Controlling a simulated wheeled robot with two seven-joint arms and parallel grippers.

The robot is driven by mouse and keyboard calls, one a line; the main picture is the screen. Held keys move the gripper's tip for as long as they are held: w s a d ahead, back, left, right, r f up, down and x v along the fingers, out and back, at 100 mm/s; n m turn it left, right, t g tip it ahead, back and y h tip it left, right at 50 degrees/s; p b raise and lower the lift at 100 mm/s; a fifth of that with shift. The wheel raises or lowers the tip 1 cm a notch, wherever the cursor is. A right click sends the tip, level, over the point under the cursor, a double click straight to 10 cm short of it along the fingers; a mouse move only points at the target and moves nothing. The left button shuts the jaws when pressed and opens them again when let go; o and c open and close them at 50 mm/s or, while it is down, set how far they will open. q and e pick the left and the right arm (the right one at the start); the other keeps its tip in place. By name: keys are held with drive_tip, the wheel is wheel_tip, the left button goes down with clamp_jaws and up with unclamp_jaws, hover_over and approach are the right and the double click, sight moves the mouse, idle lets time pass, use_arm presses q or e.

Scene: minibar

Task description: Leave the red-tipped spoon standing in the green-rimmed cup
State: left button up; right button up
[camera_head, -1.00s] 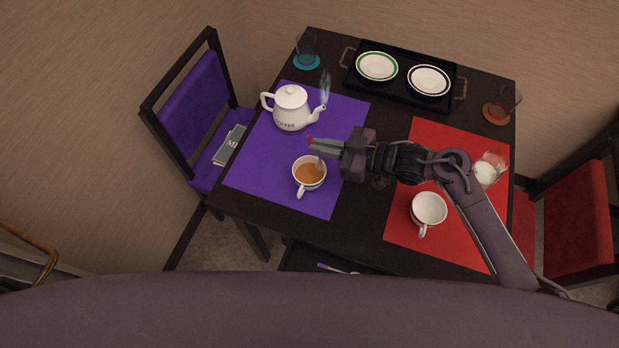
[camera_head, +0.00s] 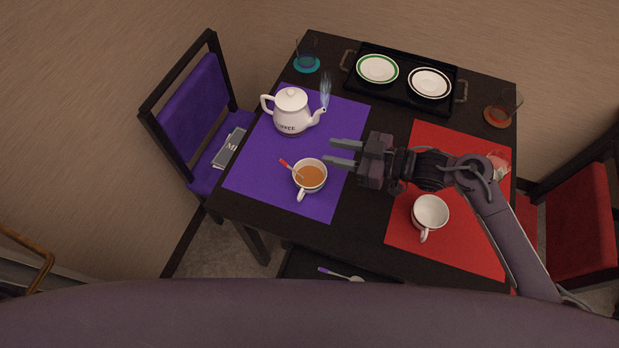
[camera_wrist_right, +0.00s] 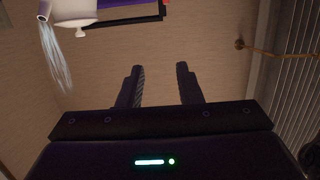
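The red-tipped spoon (camera_head: 289,167) leans in a white cup (camera_head: 311,188) of brown drink on the purple mat. Its red end sticks out past the rim to the upper left, and its bowl is hidden in the drink. The cup's rim colour is too small to tell. My right gripper (camera_head: 343,153) is open and empty, just to the upper right of this cup and apart from the spoon. Its two spread fingers also show in the right wrist view (camera_wrist_right: 160,85), with nothing between them. My left gripper is not in view.
A white coffee pot (camera_head: 292,112) with a steaming spout stands behind the cup. An empty white cup (camera_head: 430,212) is on the red mat (camera_head: 455,248). A black tray (camera_head: 404,80) holds green-rimmed and dark-rimmed saucers. A purple-tipped spoon (camera_head: 338,274) lies below the table's front edge.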

drive_tip(key=v, duration=0.4)
drive_tip(key=shift+s+d+b, duration=0.1)
drive_tip(key=shift+d+b, duration=0.05)
drive_tip(key=shift+b, duration=0.2)
drive_tip(key=shift+r, duration=0.1)
